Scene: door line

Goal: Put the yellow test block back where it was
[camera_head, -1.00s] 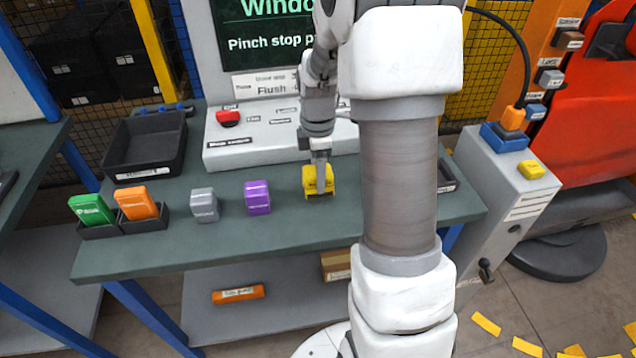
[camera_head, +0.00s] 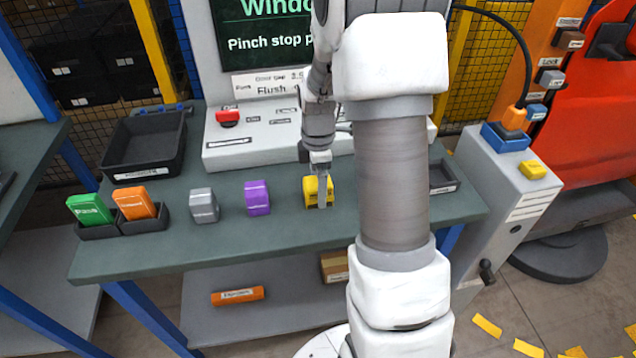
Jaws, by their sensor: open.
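The yellow test block (camera_head: 311,196) stands on the green-grey bench top (camera_head: 270,237), at the right end of a row of blocks. My gripper (camera_head: 321,192) is open and points down at the block. One finger shows in front of the block's right part; the other is hidden or hard to make out. I cannot tell whether the fingers touch the block. My arm stands upright just right of it and covers part of the bench.
A purple block (camera_head: 257,198) and a grey block (camera_head: 204,206) stand to the left. Beyond are orange (camera_head: 135,203) and green (camera_head: 90,209) tags in holders and a black tray (camera_head: 145,150). A sloped console (camera_head: 265,143) stands behind. A small dark tray (camera_head: 444,178) lies right of my arm.

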